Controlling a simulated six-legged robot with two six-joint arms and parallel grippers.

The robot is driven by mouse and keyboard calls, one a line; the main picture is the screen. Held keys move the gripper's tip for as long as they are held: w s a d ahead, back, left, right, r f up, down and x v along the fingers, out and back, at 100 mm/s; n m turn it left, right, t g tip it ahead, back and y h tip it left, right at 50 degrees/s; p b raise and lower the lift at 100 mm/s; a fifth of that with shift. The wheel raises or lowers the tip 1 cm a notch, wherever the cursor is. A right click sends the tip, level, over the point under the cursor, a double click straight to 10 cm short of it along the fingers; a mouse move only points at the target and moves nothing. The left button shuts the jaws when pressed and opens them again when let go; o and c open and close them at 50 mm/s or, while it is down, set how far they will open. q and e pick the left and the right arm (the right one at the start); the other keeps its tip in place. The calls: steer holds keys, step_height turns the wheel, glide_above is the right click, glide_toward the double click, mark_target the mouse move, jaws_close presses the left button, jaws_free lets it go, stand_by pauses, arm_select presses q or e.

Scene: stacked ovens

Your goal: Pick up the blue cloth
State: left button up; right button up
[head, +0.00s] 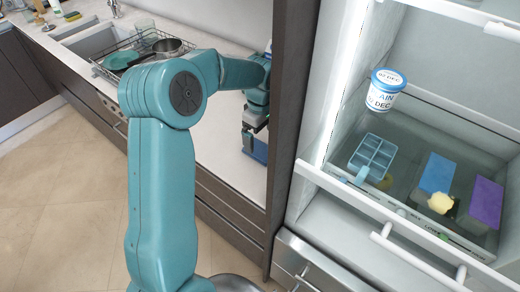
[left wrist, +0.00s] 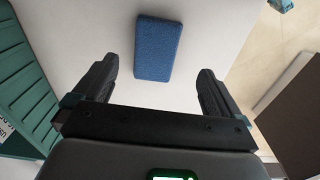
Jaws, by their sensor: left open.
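The blue cloth (left wrist: 160,45) looks like a thick rectangular pad and lies on the white counter. In the left wrist view it is at the top middle, ahead of and between the fingers of my left gripper (left wrist: 158,70), which is open and empty. In the head view my left arm reaches over the counter, and the left gripper (head: 256,125) points down beside the dark panel. A strip of the blue cloth (head: 255,149) shows just below it; the rest is hidden by the gripper and the panel. My right gripper is in neither view.
A dark tall panel (head: 291,100) stands right beside the gripper. A dish rack (head: 140,50) with a pot (head: 168,47) is farther along the counter. The open fridge (head: 420,130) at right holds a tub (head: 384,92) and an ice tray (head: 372,156). Bare counter (head: 225,150) lies left of the gripper.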

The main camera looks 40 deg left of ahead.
mark_target(260, 149)
arm_select(q)
steer(key=f, duration=0.1)
steer(key=f+p, duration=0.1)
steer(key=f, duration=0.1)
steer(key=a+f, duration=0.1)
steer(key=f, duration=0.1)
steer(key=shift+w+f+p, duration=0.15)
steer(key=shift+w+p, duration=0.05)
steer(key=shift+p, duration=0.2)
steer(key=shift+f, duration=0.3)
steer(key=shift+w, duration=0.1)
steer(key=c, duration=1.1)
